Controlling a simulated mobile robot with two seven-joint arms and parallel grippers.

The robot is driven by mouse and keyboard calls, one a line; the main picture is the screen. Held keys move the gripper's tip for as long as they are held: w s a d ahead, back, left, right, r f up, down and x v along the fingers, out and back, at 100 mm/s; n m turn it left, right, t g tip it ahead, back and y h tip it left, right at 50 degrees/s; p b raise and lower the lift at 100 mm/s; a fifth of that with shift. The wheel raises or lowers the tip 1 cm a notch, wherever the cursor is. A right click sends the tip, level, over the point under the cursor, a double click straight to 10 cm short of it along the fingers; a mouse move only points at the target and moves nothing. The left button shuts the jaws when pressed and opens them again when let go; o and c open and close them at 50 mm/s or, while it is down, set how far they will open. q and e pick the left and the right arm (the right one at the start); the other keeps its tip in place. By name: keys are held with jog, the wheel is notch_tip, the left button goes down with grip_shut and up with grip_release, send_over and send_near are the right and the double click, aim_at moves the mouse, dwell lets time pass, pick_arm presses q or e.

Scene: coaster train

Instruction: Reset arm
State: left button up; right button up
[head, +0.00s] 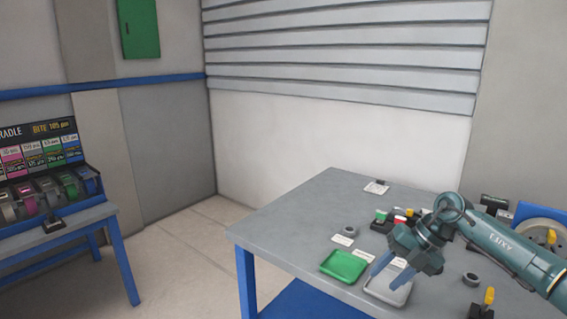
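My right gripper (388,274) hangs over the grey table (290,229), with its teal arm coming in from the right. Its two blue fingers point down and look spread apart, with nothing seen between them. They are over or just above a light grey tray (388,294); the exact height cannot be told. A green tray (344,265) lies just left of the fingers. My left gripper is not in view.
A grey ring (349,231), small labels and small coloured items (381,216) stand near the arm. A blue wheel-like device (543,229) is at the right. A rack of coloured rolls (47,190) stands on another table at the left. The table's left part is clear.

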jog(key=s+a+f+m+t+y, duration=0.1)
jog(key=s+a+m+t+y, duration=0.2)
jog(key=a, duration=0.4)
jog(key=s+a+f+y, duration=0.1)
jog(key=s+a+y, duration=0.25)
jog(key=a, duration=0.45)
jog(key=s+a+f+m+t+y, duration=0.2)
jog(key=a+y, duration=0.2)
jog(key=a, duration=0.3)
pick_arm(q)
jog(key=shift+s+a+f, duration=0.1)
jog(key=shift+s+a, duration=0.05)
pick_arm(e)
jog(key=s+d+f+m+t+h, duration=0.2)
jog(key=s+d+f+m+h, duration=0.3)
jog(key=m, duration=0.7)
jog(key=s+d+f+m+t+h, duration=0.2)
jog(key=s+d+f+m+h, duration=0.4)
jog(key=s+f+m, duration=0.5)
jog(key=s+m+h, duration=0.1)
jog(key=s+h, duration=0.1)
jog(key=shift+s+f+m+t+h, duration=0.2)
jog(key=shift+s+m+t+h, duration=0.1)
jog(key=shift+s+t+h, duration=0.1)
jog(key=shift+o, duration=0.2)
